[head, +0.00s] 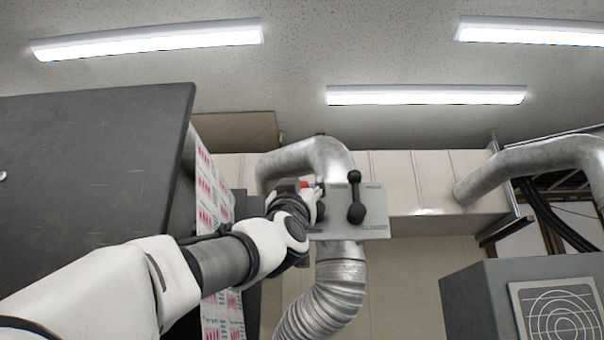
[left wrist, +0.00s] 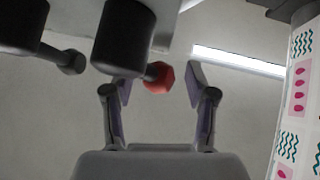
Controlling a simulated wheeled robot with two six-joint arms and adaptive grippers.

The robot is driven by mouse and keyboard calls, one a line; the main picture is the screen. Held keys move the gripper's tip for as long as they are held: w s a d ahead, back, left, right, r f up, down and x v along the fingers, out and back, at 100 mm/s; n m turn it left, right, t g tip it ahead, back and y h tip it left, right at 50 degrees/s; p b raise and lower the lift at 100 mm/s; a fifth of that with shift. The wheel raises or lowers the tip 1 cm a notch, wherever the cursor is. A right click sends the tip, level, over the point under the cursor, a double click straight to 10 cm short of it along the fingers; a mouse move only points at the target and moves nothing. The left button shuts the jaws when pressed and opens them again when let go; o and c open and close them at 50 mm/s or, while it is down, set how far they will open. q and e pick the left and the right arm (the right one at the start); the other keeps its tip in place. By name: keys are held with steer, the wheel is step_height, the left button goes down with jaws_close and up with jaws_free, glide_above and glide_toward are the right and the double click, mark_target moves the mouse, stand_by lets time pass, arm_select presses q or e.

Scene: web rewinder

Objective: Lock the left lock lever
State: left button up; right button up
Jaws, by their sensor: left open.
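A grey lever panel (head: 376,222) is mounted in front of the bent metal duct. The left lock lever has a red tip (head: 304,184), and my left gripper hides most of the rest of it in the head view. In the left wrist view its thick black hub (left wrist: 123,38) and red knob (left wrist: 158,77) show. My left gripper (head: 314,196) is open at the lever. In the left wrist view the fingers (left wrist: 157,88) stand on either side of the red knob, with gaps visible. The right lever (head: 356,198) is black and upright. My right gripper is out of view.
A large dark panel (head: 90,180) stands at the left, beside a printed web (head: 208,190) that hangs close to my left arm. A flexible metal duct (head: 325,300) runs below the lever panel. A grey cabinet (head: 470,300) stands at the lower right.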

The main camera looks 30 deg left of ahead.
arm_select(q)
steer(key=shift+w+f, duration=0.15)
steer(key=shift+w, duration=0.1)
steer(key=shift+w+d, duration=0.1)
steer(key=shift+w, duration=0.05)
jaws_close()
